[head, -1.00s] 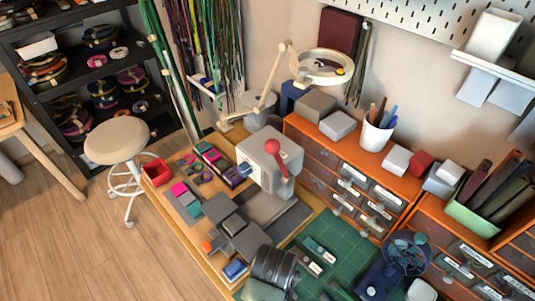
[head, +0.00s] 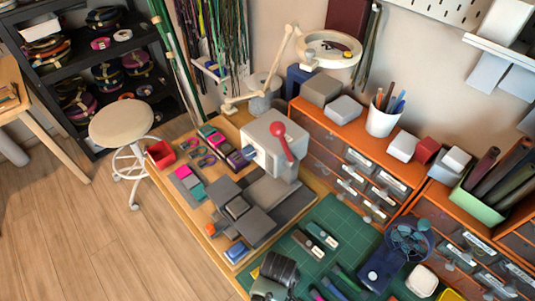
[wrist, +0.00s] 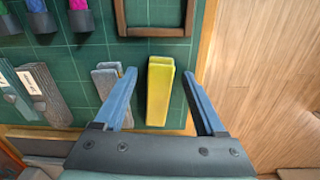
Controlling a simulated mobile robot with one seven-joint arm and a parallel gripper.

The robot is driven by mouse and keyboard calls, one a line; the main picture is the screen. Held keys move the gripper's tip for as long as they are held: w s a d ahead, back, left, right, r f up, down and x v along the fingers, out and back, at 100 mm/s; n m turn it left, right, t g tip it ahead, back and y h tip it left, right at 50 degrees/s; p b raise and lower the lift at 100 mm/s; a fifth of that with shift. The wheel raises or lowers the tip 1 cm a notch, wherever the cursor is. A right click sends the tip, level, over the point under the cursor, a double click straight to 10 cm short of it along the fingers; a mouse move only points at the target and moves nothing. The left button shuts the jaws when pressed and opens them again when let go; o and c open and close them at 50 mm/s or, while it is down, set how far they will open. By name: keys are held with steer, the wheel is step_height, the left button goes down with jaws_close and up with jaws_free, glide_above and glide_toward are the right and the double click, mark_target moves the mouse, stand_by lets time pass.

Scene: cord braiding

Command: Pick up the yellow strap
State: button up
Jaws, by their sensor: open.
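The yellow strap (wrist: 159,95) is a short folded piece on the green cutting mat (wrist: 60,50), near the mat's right edge in the wrist view. My gripper (wrist: 159,72) is open, with one blue finger on each side of the strap. Gaps show between the strap and both fingers, the wider one at the right. A grey-blue folded strap (wrist: 107,85) lies just left of the yellow one, partly behind the left finger.
A brown wooden frame (wrist: 154,31) lies beyond the strap. Grey straps (wrist: 44,92) and colored tools (wrist: 80,18) are at the left. The wooden table edge (wrist: 207,40) and open floor are at the right. In the head view a press (head: 272,145) stands on the bench.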

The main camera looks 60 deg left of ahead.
jaws_close()
stand_by(0.3)
